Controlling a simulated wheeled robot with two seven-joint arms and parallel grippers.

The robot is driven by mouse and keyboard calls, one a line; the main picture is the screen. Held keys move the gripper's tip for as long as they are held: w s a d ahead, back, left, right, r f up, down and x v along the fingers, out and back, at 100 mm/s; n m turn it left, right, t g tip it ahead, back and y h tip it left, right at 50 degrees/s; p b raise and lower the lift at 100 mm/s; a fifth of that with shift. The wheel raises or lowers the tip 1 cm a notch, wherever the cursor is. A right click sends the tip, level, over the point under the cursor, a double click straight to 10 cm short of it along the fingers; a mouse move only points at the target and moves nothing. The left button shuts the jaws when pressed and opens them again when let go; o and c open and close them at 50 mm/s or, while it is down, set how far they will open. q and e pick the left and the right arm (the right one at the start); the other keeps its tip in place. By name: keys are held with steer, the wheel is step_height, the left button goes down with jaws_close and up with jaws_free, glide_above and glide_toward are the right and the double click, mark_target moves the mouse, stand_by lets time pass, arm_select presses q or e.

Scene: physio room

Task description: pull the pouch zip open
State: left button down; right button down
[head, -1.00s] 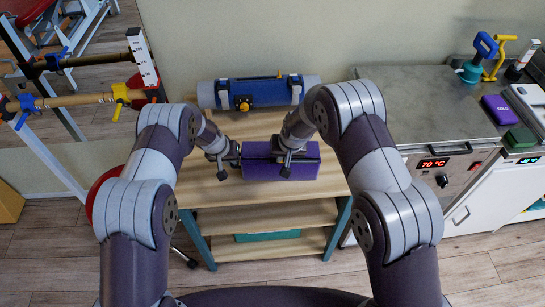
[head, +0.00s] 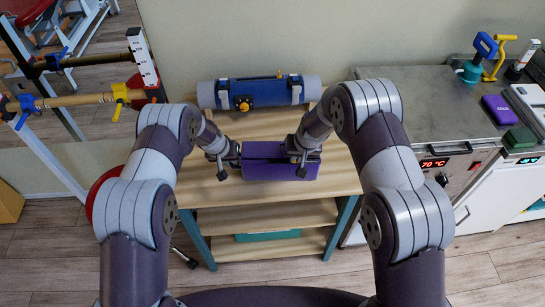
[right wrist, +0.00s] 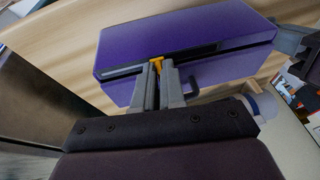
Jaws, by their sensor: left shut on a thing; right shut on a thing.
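The purple box-shaped pouch (head: 265,166) lies on the wooden top of a shelf unit. In the right wrist view the pouch (right wrist: 185,35) shows a zip line along its near edge. My right gripper (right wrist: 158,75) is shut on the orange zip pull (right wrist: 156,62). A dark slit (right wrist: 210,52) shows on one side of the pull, and a pale strip on the other. In the head view my right gripper (head: 301,160) is near the pouch's right end and hides the pull. My left gripper (head: 234,160) is shut on the pouch's left end.
A blue and grey roll (head: 262,92) lies behind the pouch, near the wall. The wooden top (head: 215,192) is bare in front of the pouch. A metal cabinet (head: 430,105) with several small items stands to the right.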

mark_target(312, 160)
arm_select(q)
steer(key=shift+s+f, duration=0.15)
arm_select(e)
steer(key=shift+d, duration=2.9)
steer(key=c, duration=1)
jaws_free()
steer(key=shift+d, duration=0.1)
steer(key=shift+c, duration=0.2)
step_height(312, 160, up, 8)
arm_select(q)
steer(key=c, duration=1.2)
jaws_free()
